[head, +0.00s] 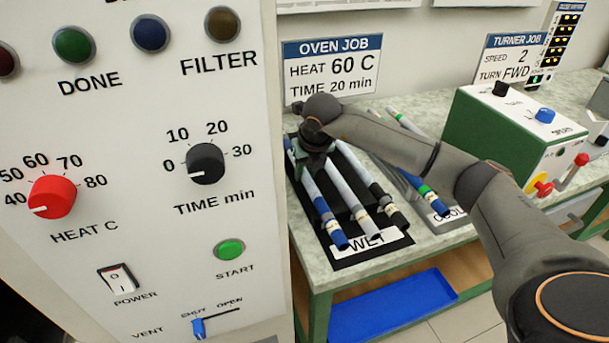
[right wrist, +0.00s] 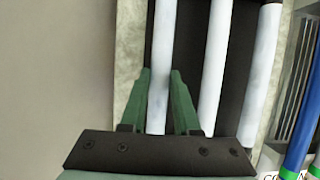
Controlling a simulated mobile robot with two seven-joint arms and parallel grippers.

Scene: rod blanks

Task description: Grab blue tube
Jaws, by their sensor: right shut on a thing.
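The blue tube (head: 324,213) is the leftmost of three in the black rack marked WET. It has a pale middle, a blue lower end and a light band. My right gripper (head: 312,164) is over its upper part. In the right wrist view my green fingers (right wrist: 161,76) are shut on the pale body of this tube (right wrist: 159,105), one on each side. The tube appears to be still lying in the rack beside the others. My arm hides part of its upper end. My left gripper is not in view.
A pale tube (head: 356,198) and a black-ended tube (head: 376,190) lie to its right. Another blue tube with a green band (head: 428,192) lies on the COOL rack. The oven panel (head: 140,200) stands close on the left. A green-and-white machine (head: 500,140) stands at right.

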